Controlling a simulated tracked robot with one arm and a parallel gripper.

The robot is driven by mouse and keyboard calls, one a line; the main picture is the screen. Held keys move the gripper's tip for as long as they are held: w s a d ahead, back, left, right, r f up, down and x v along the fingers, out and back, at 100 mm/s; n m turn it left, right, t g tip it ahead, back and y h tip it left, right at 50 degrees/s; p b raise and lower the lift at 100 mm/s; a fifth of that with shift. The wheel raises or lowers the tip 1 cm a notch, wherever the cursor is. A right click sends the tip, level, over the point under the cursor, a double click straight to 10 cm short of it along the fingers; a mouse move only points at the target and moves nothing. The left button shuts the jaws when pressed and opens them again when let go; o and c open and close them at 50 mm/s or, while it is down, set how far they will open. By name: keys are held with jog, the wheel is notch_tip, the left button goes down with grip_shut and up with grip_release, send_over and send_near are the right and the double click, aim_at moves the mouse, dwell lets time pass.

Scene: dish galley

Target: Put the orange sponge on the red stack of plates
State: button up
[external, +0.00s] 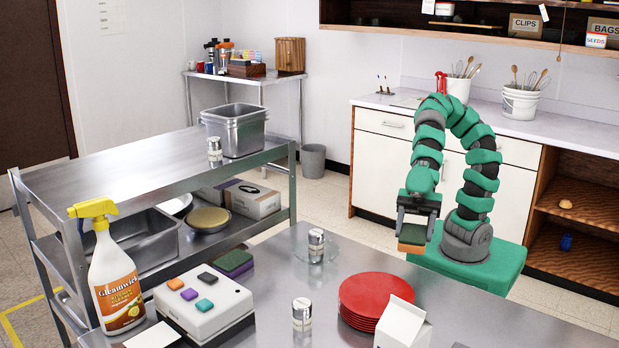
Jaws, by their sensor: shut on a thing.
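My gripper (414,226) points down at the right of the external view, shut on the orange sponge (411,239). The sponge is a small flat block, orange with a darker underside edge, held in the air beyond the table's far edge. The red stack of plates (374,297) stands on the metal table, lower and nearer the camera, a little left of my gripper. The sponge and the stack are apart. The top plate looks bare.
A white carton (403,325) stands close in front of the stack. The table right of the stack is mostly clear.

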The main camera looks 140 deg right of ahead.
aim_at(403, 240)
jog(key=shift+w+f+p, duration=0.15)
jog(key=shift+w+p, duration=2.7)
jog(key=shift+p, duration=0.65)
jog(key=w, duration=0.6)
jog(key=w+f, duration=0.1)
jog(key=w, duration=0.3)
jog(key=shift+a+f, duration=0.1)
notch_tip(403, 240, down, 4)
jog(key=shift+w+r+b, duration=0.15)
jog(key=shift+b, duration=0.8)
jog(key=shift+r, duration=0.1)
jog(key=o, duration=0.9)
jog(key=shift+o, duration=0.2)
